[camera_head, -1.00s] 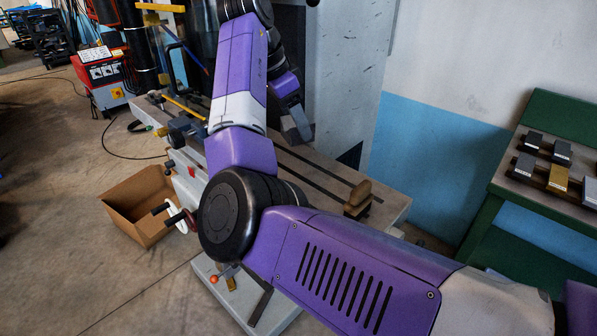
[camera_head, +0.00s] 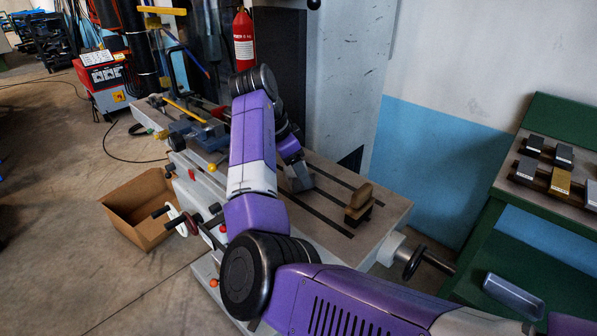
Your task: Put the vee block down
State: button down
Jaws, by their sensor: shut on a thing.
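My gripper (camera_head: 292,158) hangs over the slotted machine table (camera_head: 385,222), pointing down, to the left of a brown-tan block. It is shut on a grey metal block, which I take to be the vee block (camera_head: 299,180), at its lower end. The block is low over the table top, near the slots. I cannot tell whether it touches the surface. The fingers are small and partly hidden behind my arm, so the grip itself shows poorly.
The brown-tan block (camera_head: 358,203) stands on the table to the right. A blue-grey vise (camera_head: 205,133) sits at the left end. A cardboard box (camera_head: 140,208) is on the floor. A green bench (camera_head: 480,218) with several small blocks stands at right. A red extinguisher (camera_head: 244,42) is behind.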

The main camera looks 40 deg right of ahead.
jog(key=shift+f, duration=0.15)
jog(key=c, duration=0.5)
grip_release()
jog(key=shift+f, duration=0.1)
jog(key=v, duration=1.2)
